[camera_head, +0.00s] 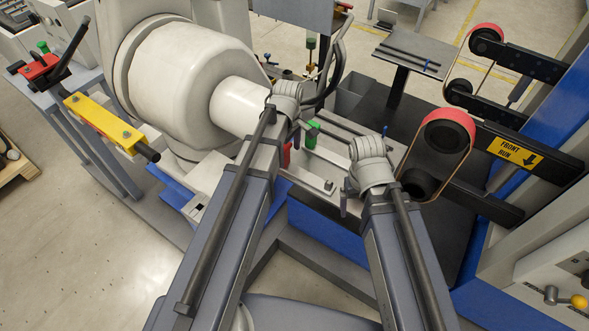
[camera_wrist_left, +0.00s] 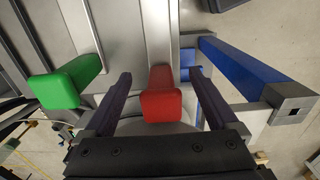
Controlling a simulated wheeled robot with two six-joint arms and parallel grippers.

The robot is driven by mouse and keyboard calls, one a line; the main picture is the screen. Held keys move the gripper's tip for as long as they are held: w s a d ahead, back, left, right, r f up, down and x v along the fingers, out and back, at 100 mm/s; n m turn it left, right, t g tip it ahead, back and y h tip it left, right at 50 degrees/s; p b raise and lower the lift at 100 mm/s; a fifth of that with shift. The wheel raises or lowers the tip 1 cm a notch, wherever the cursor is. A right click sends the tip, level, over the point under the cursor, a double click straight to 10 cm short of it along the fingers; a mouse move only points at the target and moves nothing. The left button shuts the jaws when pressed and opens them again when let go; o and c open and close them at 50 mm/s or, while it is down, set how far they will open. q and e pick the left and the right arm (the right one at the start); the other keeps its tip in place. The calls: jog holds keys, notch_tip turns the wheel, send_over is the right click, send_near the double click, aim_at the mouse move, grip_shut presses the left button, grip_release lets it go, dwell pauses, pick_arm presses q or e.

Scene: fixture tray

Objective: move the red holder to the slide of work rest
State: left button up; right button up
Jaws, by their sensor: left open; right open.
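The red holder (camera_wrist_left: 162,97) stands between the two dark fingers of my left gripper (camera_wrist_left: 160,78) in the left wrist view, with a gap visible on each side. The gripper is open. In the head view only a sliver of the red holder (camera_head: 287,155) shows beside my left arm, and the left fingers are mostly hidden by the wrist. My right gripper (camera_head: 345,199) is open and empty at the right, mostly hidden behind its own wrist. The work rest shows as a light grey bed (camera_head: 316,180) with rails; its slide is hard to make out.
A green block (camera_wrist_left: 62,84) stands left of the red holder, and it also shows in the head view (camera_head: 312,135). A blue bar (camera_wrist_left: 240,65) lies to the right. A belt grinder (camera_head: 447,130) stands close to my right arm. A large white machine body (camera_head: 185,85) is at the left.

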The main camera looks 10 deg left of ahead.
pick_arm(q)
jog(key=shift+f+b, duration=0.3)
jog(key=shift+f, duration=0.5)
jog(key=shift+r, duration=0.1)
grip_shut()
